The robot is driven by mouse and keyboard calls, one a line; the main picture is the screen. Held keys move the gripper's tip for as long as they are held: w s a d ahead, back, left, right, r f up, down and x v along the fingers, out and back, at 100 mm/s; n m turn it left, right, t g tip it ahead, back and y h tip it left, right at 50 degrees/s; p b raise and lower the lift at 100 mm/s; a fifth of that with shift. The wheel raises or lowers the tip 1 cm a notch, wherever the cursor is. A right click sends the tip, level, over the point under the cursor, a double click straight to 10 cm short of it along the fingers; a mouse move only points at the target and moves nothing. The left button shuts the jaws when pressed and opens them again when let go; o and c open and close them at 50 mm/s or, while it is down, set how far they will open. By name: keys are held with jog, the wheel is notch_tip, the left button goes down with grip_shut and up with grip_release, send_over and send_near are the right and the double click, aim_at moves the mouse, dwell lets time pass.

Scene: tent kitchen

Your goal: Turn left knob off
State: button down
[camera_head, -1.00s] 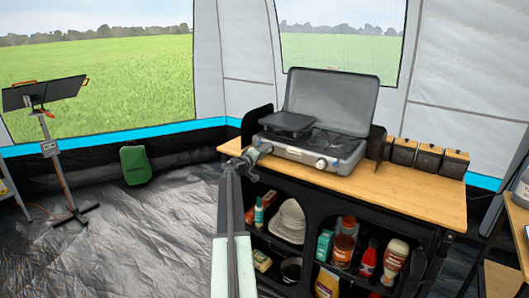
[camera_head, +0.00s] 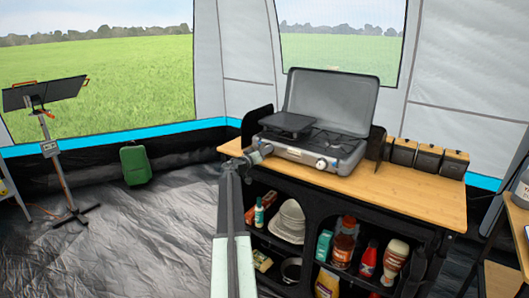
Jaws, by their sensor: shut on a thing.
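The camp stove (camera_head: 310,155) stands on the wooden top of the unit with its grey lid (camera_head: 331,101) raised. Its right knob (camera_head: 321,164) is a pale round dial on the front face. My gripper (camera_head: 254,158) is at the left end of the stove's front, where the left knob sits. It is shut on the left knob, which is mostly hidden behind the gripper. A dark flat pan or griddle (camera_head: 287,122) lies on the left burner.
Shelves below hold bowls (camera_head: 290,221), bottles and jars. Several dark canisters (camera_head: 428,157) stand on the wooden top (camera_head: 400,186) at the right. A black side panel (camera_head: 375,143) stands right of the stove.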

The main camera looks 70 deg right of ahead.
dwell(0.3)
jog(key=c, duration=1)
grip_release()
jog(key=shift+f, duration=0.15)
jog(key=shift+c, duration=0.2)
jog(key=shift+a, duration=0.1)
jog(key=v, duration=0.7)
jog(key=shift+a, duration=0.3)
jog(key=shift+w, duration=0.1)
